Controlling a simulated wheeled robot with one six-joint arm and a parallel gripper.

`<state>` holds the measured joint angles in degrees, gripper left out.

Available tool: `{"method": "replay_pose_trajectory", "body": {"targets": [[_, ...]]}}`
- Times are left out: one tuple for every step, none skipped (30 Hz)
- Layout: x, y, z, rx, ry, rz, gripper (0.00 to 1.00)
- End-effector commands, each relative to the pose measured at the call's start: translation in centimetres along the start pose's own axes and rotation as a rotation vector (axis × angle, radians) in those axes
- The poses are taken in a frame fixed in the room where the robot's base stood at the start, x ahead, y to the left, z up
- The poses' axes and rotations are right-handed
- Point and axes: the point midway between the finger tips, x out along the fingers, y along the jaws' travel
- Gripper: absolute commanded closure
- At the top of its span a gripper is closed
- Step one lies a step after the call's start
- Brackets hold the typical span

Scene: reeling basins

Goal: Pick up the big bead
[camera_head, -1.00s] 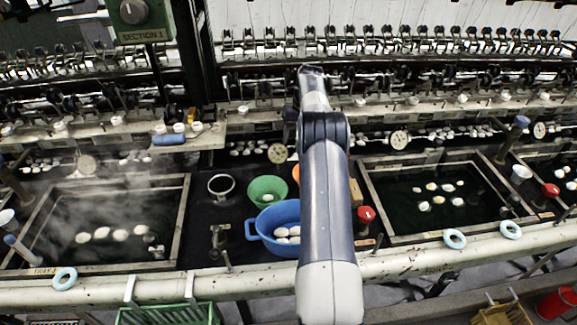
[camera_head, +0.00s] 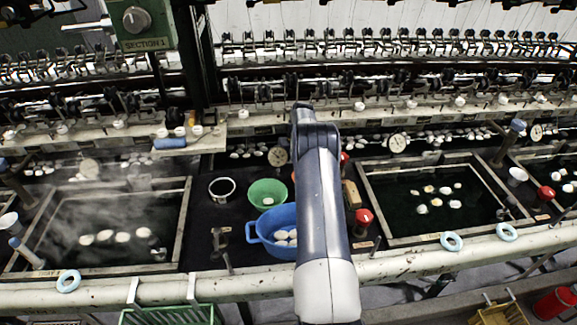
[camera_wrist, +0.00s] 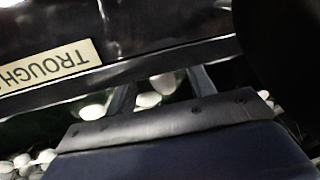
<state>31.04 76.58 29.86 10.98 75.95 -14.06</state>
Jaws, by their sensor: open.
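I cannot tell surely which thing is the big bead. No single bead stands out by name or shape in either view. In the wrist view, my gripper (camera_wrist: 162,82) is open, its two dark fingers apart. White rounded pieces (camera_wrist: 149,99) show beyond and between the fingers, and others (camera_wrist: 28,160) lie at the lower left. I see nothing held. In the head view, my arm stretches away toward the machine's shelf, and its gripper end is hidden.
A blue basin (camera_head: 254,227) holding white pieces and a green bowl (camera_head: 257,192) stand left of my arm. Water troughs with floating white pieces lie left (camera_head: 186,225) and right (camera_head: 371,205). Light blue rings (camera_head: 451,241) sit on the front pipe. A trough label (camera_wrist: 45,78) shows upside down.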

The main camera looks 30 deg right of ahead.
Motion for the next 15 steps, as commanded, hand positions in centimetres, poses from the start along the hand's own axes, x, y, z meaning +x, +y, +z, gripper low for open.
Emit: {"method": "replay_pose_trajectory", "body": {"targets": [[0.01,-0.01,0.0,0.0,0.0,0.0,0.48],[0.01,-0.01,0.0,0.0,0.0,0.0,0.48],[0.01,-0.01,0.0,0.0,0.0,0.0,0.48],[0.0,-0.01,-0.01,0.0,0.0,0.0,0.51],[0.0,-0.01,0.0,0.0,0.0,0.0,0.53],[0.0,-0.01,-0.01,0.0,0.0,0.0,0.57],[-0.01,0.0,-0.01,0.0,0.0,0.0,0.59],[-0.01,0.0,-0.01,0.0,0.0,0.0,0.61],[-0.01,0.0,-0.01,0.0,0.0,0.0,0.65],[-0.02,0.0,-0.01,0.0,0.0,0.0,0.67],[-0.02,0.0,-0.01,0.0,0.0,0.0,0.7],[-0.02,0.0,-0.01,0.0,0.0,0.0,0.73],[-0.02,0.0,-0.01,0.0,0.0,0.0,0.75],[-0.03,0.0,-0.01,0.0,0.0,0.0,0.78],[-0.03,-0.01,-0.01,0.0,0.0,0.0,0.79]]}}
